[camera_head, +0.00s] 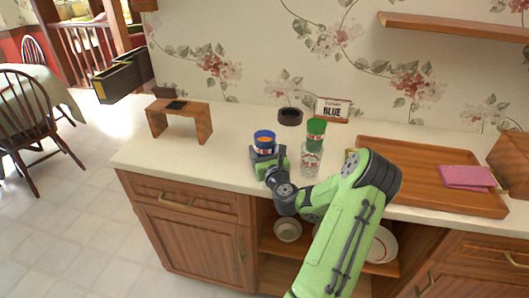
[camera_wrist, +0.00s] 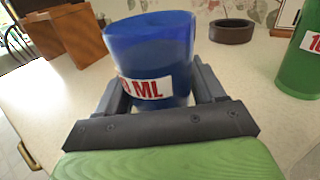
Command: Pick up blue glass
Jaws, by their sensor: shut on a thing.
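The blue glass (camera_wrist: 148,50) stands upright between the fingers of my gripper (camera_wrist: 160,98) in the wrist view. It carries a white label with red letters ending in "ML". My gripper is shut on it, one finger on each side.
A green glass (camera_head: 316,132) and a clear glass (camera_head: 311,160) stand to the right. Behind are a dark round dish (camera_head: 290,117) and a sign reading "BLUE" (camera_head: 332,110). A small wooden stand (camera_head: 180,107) is left; a wooden tray (camera_head: 420,150) is right. The counter between stand and glass is clear.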

